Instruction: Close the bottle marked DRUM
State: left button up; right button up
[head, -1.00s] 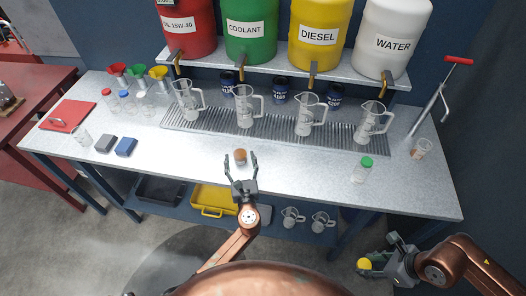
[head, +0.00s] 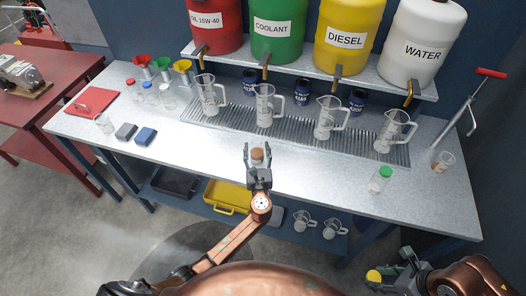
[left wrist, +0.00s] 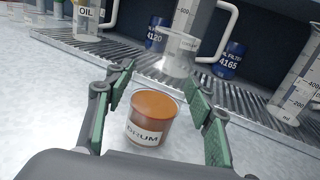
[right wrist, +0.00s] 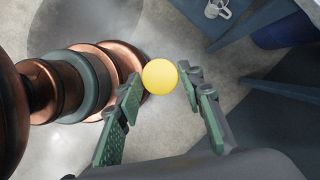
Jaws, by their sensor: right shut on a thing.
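The bottle marked DRUM (left wrist: 146,130) is a small clear jar with orange-brown contents, upright on the bench. It also shows in the head view (head: 257,154). I see no cap on it. My left gripper (head: 258,148) is open, with one finger on each side of the jar; in the left wrist view (left wrist: 160,105) gaps show between the fingers and the jar. My right gripper (right wrist: 165,90) is shut on a yellow cap (right wrist: 160,76), held off the bench at the lower right of the head view (head: 374,276).
A green-capped bottle (head: 380,179) stands to the right on the bench (head: 310,180). Several clear jugs (head: 328,118) stand on the drip grate behind the jar. Blue and grey blocks (head: 146,136) lie to the left. The bench around the jar is clear.

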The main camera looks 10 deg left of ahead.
aim_at(258, 144)
pick_arm(q)
jog(key=c, duration=0.9)
jog(key=shift+c, duration=0.3)
jog(key=shift+r, duration=0.15)
